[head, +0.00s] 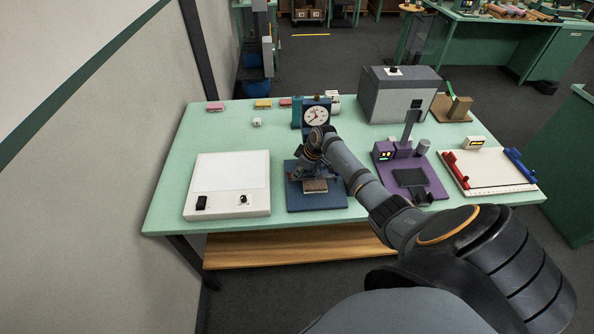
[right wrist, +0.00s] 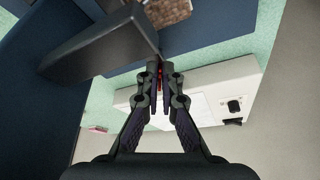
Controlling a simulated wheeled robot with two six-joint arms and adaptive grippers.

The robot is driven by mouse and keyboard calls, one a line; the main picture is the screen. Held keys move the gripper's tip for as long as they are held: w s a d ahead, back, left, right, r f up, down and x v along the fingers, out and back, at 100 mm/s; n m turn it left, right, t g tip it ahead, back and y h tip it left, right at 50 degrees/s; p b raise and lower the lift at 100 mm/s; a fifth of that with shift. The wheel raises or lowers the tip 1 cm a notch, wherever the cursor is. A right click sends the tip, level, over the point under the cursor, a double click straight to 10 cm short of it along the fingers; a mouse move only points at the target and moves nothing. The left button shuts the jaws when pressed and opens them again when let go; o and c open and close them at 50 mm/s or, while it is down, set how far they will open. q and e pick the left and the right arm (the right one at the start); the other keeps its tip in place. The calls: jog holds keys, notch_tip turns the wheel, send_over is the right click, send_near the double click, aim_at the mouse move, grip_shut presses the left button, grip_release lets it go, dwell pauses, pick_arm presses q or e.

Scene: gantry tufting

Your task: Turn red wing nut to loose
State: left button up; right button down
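The red wing nut (right wrist: 160,76) shows only as a small bit of red between the fingertips of my right gripper (right wrist: 160,88) in the right wrist view. The fingers are close together, one on each side of it, and look shut on it. Most of the nut is hidden by the fingers, so its angle cannot be told. In the head view my right gripper (head: 306,160) is at the blue gantry device (head: 328,201), above its left side. The arm hides part of that device, and the nut cannot be made out there. My left gripper is not in view.
A white panel box (head: 232,207) stands left of the device. A purple machine (head: 425,188) and a white tray with red and blue handles (head: 490,185) stand to the right. A dial gauge (head: 316,117) and a grey box (head: 380,100) are behind. The green table (head: 175,195) is clear at the left.

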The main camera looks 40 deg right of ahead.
jog(key=shift+s+f, duration=0.1)
jog(key=c, duration=1.6)
grip_release()
jog(key=shift+o, duration=0.2)
jog(key=v, duration=1.2)
